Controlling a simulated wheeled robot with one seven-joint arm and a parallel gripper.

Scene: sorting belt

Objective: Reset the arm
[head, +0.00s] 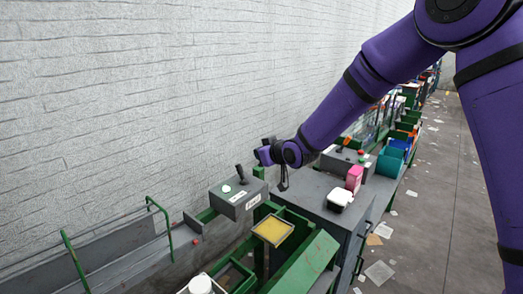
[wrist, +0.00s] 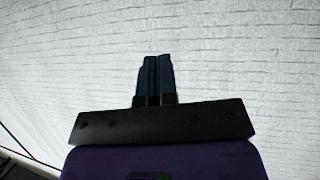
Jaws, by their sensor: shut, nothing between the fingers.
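My purple arm reaches from the upper right toward the wall in the head view. My gripper (head: 283,186) is at its end, above the grey cabinet and to the right of the grey control box. In the wrist view my gripper (wrist: 152,68) shows its two dark fingers pressed together with nothing between them. Only the white brick wall (wrist: 60,70) is behind them there. The fingertips are small and partly hidden by the wrist in the head view.
A grey control box (head: 238,199) with a black lever stands on the green-framed belt line. A yellow-topped stand (head: 272,230) is in front of it. A pink item (head: 354,178) and a white container (head: 340,199) sit on the cabinet. Papers litter the open floor (head: 440,220) at right.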

